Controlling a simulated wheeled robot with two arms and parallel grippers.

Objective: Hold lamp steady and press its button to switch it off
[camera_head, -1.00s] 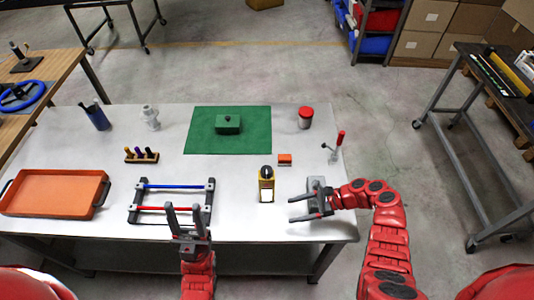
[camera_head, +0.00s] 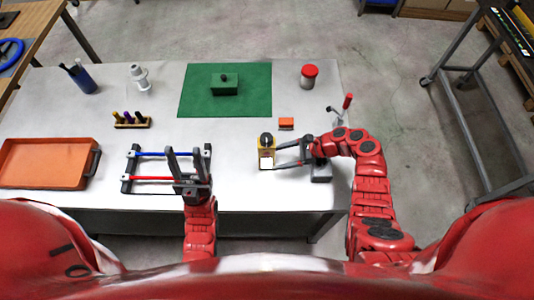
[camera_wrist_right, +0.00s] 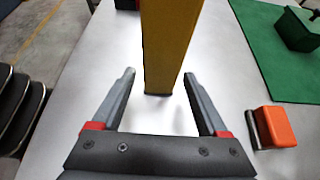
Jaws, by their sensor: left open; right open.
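The yellow lamp (camera_head: 265,140) with a black top and a pale front panel stands upright on the white table. In the right wrist view its yellow side (camera_wrist_right: 165,45) rises just beyond and between the fingertips. My right gripper (camera_head: 278,156) is open, low over the table on the lamp's right side, with its fingers pointing at it; I cannot tell whether they touch it. It also shows in the right wrist view (camera_wrist_right: 158,76). My left gripper (camera_head: 186,160) is open and empty, fingers up, left of the lamp. The lamp's button cannot be made out.
An orange block (camera_head: 286,124) lies behind the lamp. A grey box (camera_head: 321,172) is close to my right gripper. A rack with blue and red bars (camera_head: 150,178) is by my left gripper. A green mat (camera_head: 200,95) lies farther back.

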